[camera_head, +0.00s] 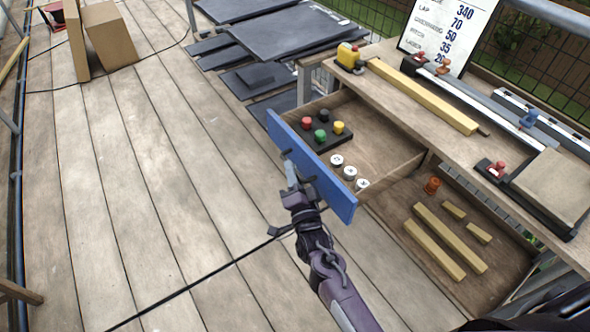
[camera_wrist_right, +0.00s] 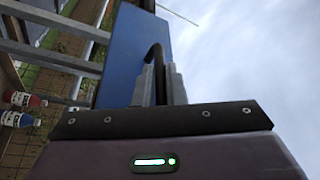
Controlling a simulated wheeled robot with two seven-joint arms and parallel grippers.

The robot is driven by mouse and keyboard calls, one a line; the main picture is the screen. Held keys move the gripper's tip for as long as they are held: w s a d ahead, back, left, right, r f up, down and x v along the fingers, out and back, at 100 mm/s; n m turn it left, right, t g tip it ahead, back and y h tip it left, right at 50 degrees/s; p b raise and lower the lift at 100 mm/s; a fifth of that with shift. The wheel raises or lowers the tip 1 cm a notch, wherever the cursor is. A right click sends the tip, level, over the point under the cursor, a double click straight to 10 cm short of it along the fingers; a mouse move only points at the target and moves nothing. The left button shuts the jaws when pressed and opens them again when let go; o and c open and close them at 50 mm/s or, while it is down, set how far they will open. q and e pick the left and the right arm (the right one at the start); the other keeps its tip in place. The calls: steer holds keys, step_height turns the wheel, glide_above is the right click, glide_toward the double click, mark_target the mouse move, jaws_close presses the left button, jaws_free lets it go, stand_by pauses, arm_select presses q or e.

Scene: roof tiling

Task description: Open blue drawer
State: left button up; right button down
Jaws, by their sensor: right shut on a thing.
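The blue drawer (camera_head: 310,170) is pulled out from the wooden workbench, and its inside shows in the head view. In it are a dark block with red, green and yellow knobs (camera_head: 322,130) and several white round pieces (camera_head: 349,173). My right gripper (camera_head: 290,172) is at the outer side of the blue front, shut on the drawer's dark handle (camera_wrist_right: 155,58). The blue front also shows in the right wrist view (camera_wrist_right: 124,55), behind the fingers. The fingers hide part of the handle. My left gripper is in neither view.
The workbench top (camera_head: 400,110) carries a long wooden strip (camera_head: 422,96), a yellow item (camera_head: 349,56) and a sign (camera_head: 447,32). A lower shelf (camera_head: 400,205) holds several wooden pieces. Dark tiles (camera_head: 275,35) lie behind. A cable (camera_head: 215,272) crosses the otherwise open plank floor (camera_head: 160,190).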

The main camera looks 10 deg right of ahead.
steer(key=c, duration=1.5)
jaws_free()
steer(key=v, duration=0.8)
steer(key=shift+w, duration=0.1)
